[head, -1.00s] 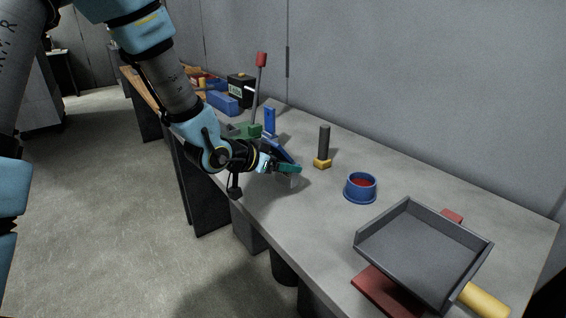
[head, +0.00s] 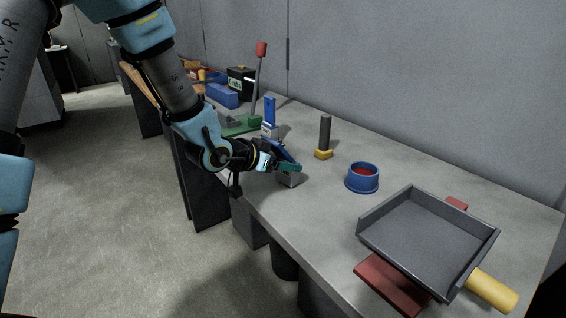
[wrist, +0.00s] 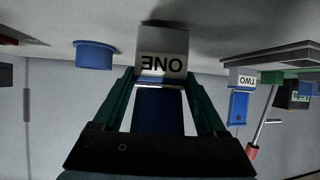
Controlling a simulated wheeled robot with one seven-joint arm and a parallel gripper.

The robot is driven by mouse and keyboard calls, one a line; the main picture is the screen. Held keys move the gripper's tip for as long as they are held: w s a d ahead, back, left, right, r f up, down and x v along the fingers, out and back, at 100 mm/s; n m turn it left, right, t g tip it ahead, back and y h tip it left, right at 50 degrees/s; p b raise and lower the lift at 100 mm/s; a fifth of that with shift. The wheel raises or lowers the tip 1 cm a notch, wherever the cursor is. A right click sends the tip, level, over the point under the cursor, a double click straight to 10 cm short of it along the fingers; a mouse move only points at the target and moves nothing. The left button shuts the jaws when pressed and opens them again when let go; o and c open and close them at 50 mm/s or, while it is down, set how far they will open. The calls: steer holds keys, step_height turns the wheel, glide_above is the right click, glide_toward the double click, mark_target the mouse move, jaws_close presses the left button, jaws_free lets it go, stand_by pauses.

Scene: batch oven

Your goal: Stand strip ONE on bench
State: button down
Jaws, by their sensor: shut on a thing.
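Strip ONE is a blue strip (wrist: 158,112) on a pale grey block (wrist: 163,42) marked "ONE", which reads upside down in the wrist view. My gripper (wrist: 158,85) has its green fingers shut on the strip just beyond the block. In the head view my gripper (head: 287,167) is over the near side of the bench (head: 330,215). The strip's blue part (head: 285,149) leans there and its grey block (head: 290,181) is low, at or just above the bench top. I cannot tell whether it touches.
Strip TWO (head: 269,112) stands upright behind my gripper, near a green-based lever with a red knob (head: 261,49). A dark post on a yellow base (head: 324,137), a blue cup (head: 361,178) and a grey tray (head: 425,243) stand to the right. Bare bench lies between.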

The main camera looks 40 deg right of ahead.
steer(key=shift+f+b, duration=0.35)
steer(key=shift+f, duration=0.1)
jaws_free()
steer(key=b+v, duration=0.1)
steer(key=v, duration=0.9)
steer(key=shift+a+r, duration=0.3)
